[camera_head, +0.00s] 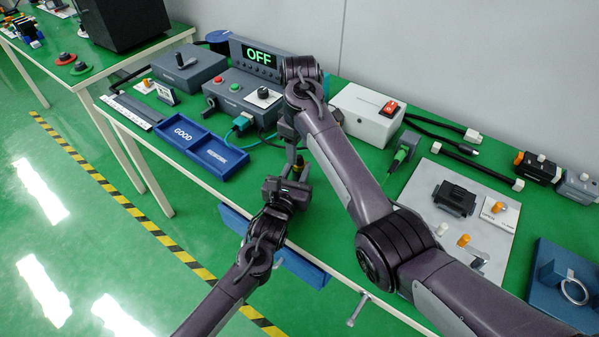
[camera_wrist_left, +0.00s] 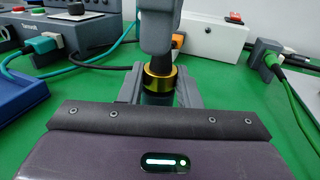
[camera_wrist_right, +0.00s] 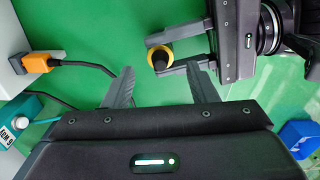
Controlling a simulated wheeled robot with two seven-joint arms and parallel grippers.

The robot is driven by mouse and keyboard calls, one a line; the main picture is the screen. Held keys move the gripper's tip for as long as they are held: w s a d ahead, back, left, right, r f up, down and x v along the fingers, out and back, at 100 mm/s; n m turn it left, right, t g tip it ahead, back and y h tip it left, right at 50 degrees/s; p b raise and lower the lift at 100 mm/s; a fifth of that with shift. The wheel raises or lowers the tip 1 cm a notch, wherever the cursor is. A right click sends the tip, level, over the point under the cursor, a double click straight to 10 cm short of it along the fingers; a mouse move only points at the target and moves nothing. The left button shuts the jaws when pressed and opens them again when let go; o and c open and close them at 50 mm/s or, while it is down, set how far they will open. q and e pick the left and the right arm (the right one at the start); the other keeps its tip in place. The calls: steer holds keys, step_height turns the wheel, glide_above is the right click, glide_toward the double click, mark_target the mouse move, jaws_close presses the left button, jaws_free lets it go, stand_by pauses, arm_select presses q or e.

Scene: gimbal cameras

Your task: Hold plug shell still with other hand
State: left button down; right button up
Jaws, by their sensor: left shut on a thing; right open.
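The plug shell is black with a gold ring and stands roughly upright between the fingers of my left gripper (camera_head: 294,178). Its gold ring (camera_wrist_left: 158,76) shows in the left wrist view, with a teal part below it. The left gripper is shut on it, above the green table. My right gripper (camera_wrist_right: 160,72) is open and comes from above. In the right wrist view the shell's ring (camera_wrist_right: 160,58) appears between and slightly past its fingertips; contact cannot be told. In the left wrist view a grey finger hides the shell's top. In the head view my right arm partly hides this area.
A blue tray marked GOOD (camera_head: 187,138) lies left on the green table. Behind are a control box (camera_head: 240,95), an OFF display (camera_head: 258,57) and a white switch box (camera_head: 366,112). A grey fixture plate (camera_head: 440,225) is right. Cables lie near the grippers.

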mark_target(300, 156)
steer(key=shift+r+n, duration=1.7)
steer(key=shift+r, duration=0.05)
steer(key=shift+c, duration=0.4)
steer(key=shift+f, duration=0.1)
steer(key=shift+f, duration=3.9)
steer(key=shift+c, duration=0.5)
steer(key=c, duration=0.9)
steer(key=m, duration=0.3)
